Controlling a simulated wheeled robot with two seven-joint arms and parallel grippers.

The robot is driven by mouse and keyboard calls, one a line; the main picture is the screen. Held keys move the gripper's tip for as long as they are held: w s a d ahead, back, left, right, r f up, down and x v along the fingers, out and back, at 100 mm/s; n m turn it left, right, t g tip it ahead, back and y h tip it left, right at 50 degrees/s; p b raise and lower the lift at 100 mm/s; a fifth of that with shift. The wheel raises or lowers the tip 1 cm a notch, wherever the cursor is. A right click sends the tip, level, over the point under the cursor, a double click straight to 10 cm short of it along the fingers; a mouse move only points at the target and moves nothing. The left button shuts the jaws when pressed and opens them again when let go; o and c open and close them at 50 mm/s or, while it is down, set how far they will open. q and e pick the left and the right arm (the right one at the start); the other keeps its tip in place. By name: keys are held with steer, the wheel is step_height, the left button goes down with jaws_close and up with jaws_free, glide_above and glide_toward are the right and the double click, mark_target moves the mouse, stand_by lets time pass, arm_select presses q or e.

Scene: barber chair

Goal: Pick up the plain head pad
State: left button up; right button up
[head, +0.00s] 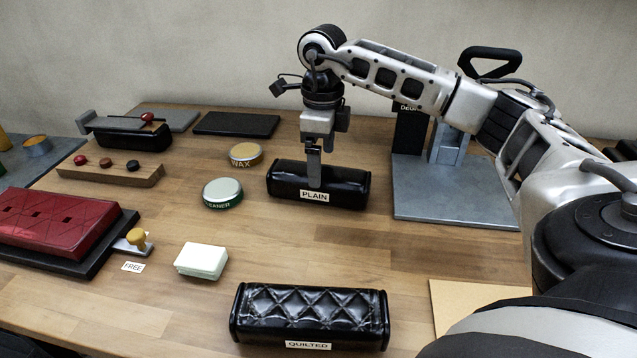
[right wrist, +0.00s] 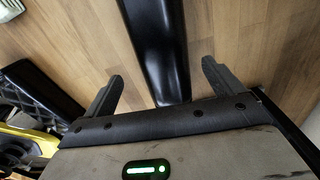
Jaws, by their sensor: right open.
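The plain head pad (head: 345,188) is a smooth black roll with a "PLAIN" label, lying on the wooden table in the head view. My right gripper (head: 314,182) is over it, pointing down, with a finger in front of the pad's near side. In the right wrist view the two fingers of the gripper (right wrist: 160,82) are apart, with the black pad (right wrist: 158,45) between them and a gap on each side. The quilted head pad (head: 310,312), black with diamond stitching and a "QUILTED" label, lies nearer the front. My left gripper is not in view.
A green-rimmed cleaner tin (head: 222,192) and a wax tin (head: 245,154) stand left of the plain pad. A white block (head: 202,260) lies in front of them. A grey stand (head: 450,190) is to the right. A red pad (head: 55,220) is at the left.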

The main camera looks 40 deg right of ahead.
steer(key=f, duration=0.6)
steer(key=shift+w+d+f+p, duration=0.15)
steer(key=shift+w+f+p, duration=0.05)
steer(key=shift+w+p, duration=0.1)
steer(key=shift+r, duration=0.1)
steer(key=c, duration=1.2)
